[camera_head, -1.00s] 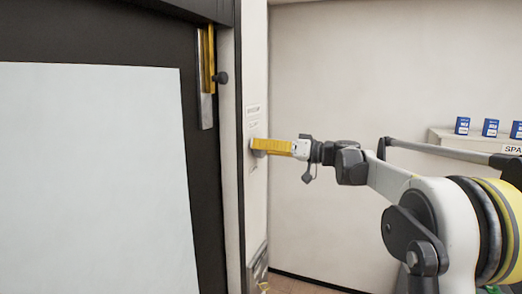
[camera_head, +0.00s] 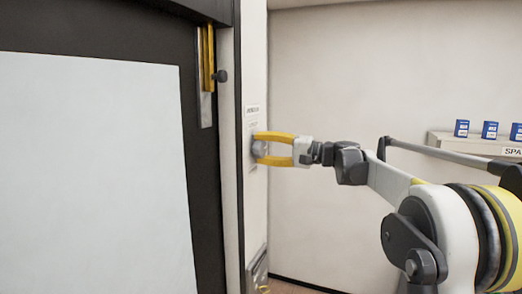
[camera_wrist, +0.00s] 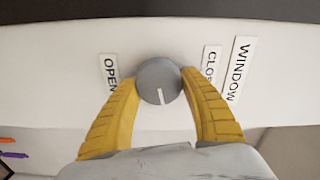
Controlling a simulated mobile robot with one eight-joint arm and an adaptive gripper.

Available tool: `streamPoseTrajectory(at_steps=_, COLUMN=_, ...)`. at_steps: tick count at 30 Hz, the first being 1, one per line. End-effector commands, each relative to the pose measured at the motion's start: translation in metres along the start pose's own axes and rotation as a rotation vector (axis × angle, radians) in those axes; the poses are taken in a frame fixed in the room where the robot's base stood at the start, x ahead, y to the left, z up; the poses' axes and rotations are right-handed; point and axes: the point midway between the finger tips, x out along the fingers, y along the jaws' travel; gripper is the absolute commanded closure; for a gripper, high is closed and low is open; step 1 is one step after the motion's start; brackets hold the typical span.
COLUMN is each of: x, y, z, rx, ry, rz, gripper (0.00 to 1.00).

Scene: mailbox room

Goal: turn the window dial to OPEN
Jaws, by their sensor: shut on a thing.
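The round grey window dial (camera_wrist: 157,72) is on a white panel in the wrist view. Its white mark points down the picture, at neither label. The OPEN label (camera_wrist: 110,73) is to its left; the partly covered CLOSE label (camera_wrist: 211,66) is to its right, beside the WINDOW label (camera_wrist: 240,68). My gripper (camera_wrist: 159,80) has its yellow fingers on opposite sides of the dial, shut on it. In the head view the dial (camera_head: 258,149) sits on the narrow wall, with my gripper (camera_head: 260,148) reaching it from the right, one finger above the other.
A dark-framed door or window with a pale panel (camera_head: 95,170) fills the left, with a brass and steel handle (camera_head: 207,75) near its edge. A shelf (camera_head: 455,140) with small blue boxes (camera_head: 490,129) stands at the right. The wall behind my arm is bare.

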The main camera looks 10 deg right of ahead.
Motion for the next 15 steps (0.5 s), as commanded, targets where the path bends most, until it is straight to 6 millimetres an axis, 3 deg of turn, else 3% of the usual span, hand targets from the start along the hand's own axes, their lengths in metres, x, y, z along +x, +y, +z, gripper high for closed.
streamPoseTrajectory(at_steps=15, x=0.0003, y=0.0020, z=0.0004, rx=0.491, ry=0.001, rz=-0.003, gripper=0.79)
